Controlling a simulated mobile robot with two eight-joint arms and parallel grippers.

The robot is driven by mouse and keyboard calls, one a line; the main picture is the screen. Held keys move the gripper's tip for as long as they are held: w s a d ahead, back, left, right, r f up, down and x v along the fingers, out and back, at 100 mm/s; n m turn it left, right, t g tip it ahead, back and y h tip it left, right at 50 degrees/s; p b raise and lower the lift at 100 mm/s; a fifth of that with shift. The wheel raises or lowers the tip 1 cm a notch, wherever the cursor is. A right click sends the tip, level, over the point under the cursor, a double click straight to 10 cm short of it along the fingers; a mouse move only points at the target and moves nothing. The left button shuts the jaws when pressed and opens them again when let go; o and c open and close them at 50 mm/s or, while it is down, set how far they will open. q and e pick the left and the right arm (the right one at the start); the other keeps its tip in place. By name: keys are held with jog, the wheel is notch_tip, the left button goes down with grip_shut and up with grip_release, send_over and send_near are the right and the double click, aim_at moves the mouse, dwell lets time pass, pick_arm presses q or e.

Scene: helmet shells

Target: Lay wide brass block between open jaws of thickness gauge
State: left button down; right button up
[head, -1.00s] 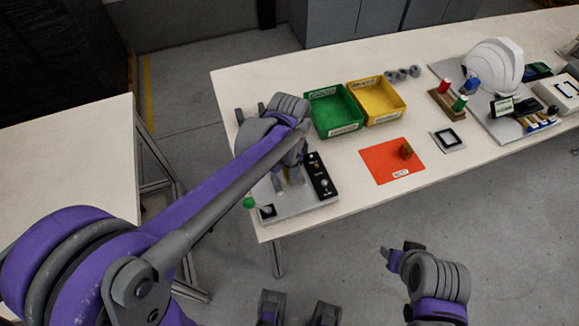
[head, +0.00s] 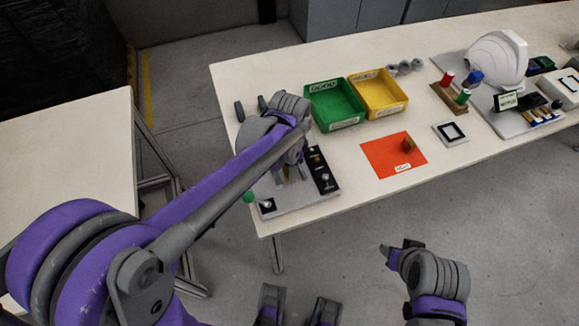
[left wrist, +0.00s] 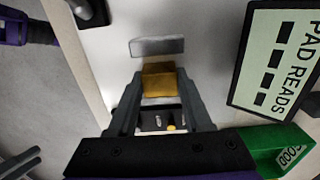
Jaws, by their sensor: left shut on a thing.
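My left gripper (left wrist: 160,95) is shut on the wide brass block (left wrist: 158,82), with a finger on each side of it. In the head view my left gripper (head: 291,172) is over the thickness gauge (head: 293,199), mostly hidden by my arm. In the left wrist view a grey jaw (left wrist: 157,47) of the gauge lies just beyond the block, and a pale grey piece shows on the near side. I cannot tell whether the block touches the jaws or rests on the base. My right gripper (head: 401,246) is low at the front, off the table.
A green bin (head: 335,120) and a yellow bin (head: 393,107) stand behind the gauge. A screen (left wrist: 277,60) reads "PAD READS". A white helmet shell (head: 497,58) is at the right.

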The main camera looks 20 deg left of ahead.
pick_arm(q)
jog(key=shift+f, duration=0.2)
jog(key=shift+c, duration=1.3)
grip_release()
jog(key=shift+r, duration=0.1)
notch_tip(320, 180, up, 11)
jog(key=p, duration=0.1)
jog(key=shift+f, duration=0.2)
